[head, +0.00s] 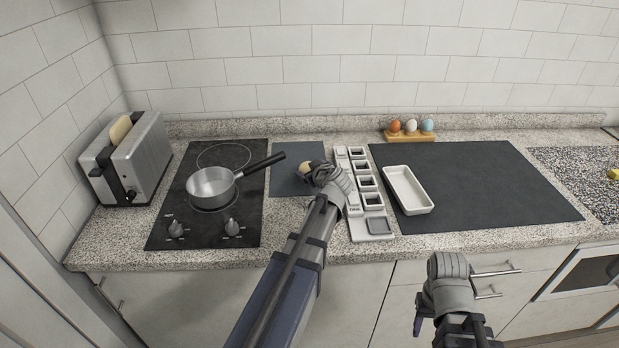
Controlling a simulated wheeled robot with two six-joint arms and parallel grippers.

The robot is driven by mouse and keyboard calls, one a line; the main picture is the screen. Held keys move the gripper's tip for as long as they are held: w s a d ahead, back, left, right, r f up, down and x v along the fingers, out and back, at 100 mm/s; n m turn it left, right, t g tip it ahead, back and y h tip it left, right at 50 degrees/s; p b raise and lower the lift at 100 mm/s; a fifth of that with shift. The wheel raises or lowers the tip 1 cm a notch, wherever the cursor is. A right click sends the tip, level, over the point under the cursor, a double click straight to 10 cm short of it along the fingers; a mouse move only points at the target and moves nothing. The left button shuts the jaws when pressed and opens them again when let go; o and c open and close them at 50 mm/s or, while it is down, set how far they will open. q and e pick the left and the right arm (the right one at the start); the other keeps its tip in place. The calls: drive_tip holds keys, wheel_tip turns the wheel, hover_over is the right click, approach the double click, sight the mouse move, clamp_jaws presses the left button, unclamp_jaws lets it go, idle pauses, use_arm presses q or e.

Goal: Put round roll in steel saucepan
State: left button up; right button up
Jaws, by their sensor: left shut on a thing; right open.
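The steel saucepan (211,187) stands on the black hob at the left, with its dark handle pointing to the upper right. It looks empty inside. My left gripper (313,172) is over the small grey mat, right of the saucepan's handle. It is shut on the round roll (305,170), a small tan thing partly hidden by the gripper. I cannot tell whether the roll is still touching the mat. My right gripper (424,322) is open and empty, low in front of the counter's drawers.
A toaster (142,160) with bread stands left of the hob (163,216). A white compartment rack (358,228) is just right of my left gripper. A white dish (411,208) lies on the large dark mat (500,190). An egg holder (409,138) stands behind. The dark mat's right side is clear.

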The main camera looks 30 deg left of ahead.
use_arm(q)
drive_tip(key=shift+f, duration=0.3)
use_arm(e)
drive_tip(key=shift+f, duration=0.25)
use_arm(q)
drive_tip(key=shift+f, duration=0.15)
drive_tip(key=o, duration=1.2)
use_arm(e)
drive_tip(key=shift+f, duration=0.15)
use_arm(q)
drive_tip(key=shift+r, duration=0.3)
drive_tip(key=p+v, duration=0.5)
drive_tip(key=v, duration=0.5)
drive_tip(key=shift+s+d+r, duration=0.1)
drive_tip(key=shift+s+d, duration=0.1)
drive_tip(key=shift+s, duration=0.05)
drive_tip(key=shift+s+d+r+p, duration=0.2)
drive_tip(key=shift+s+d+p, duration=0.1)
drive_tip(key=shift+s+d, duration=0.2)
use_arm(e)
drive_tip(key=shift+r, duration=2.85)
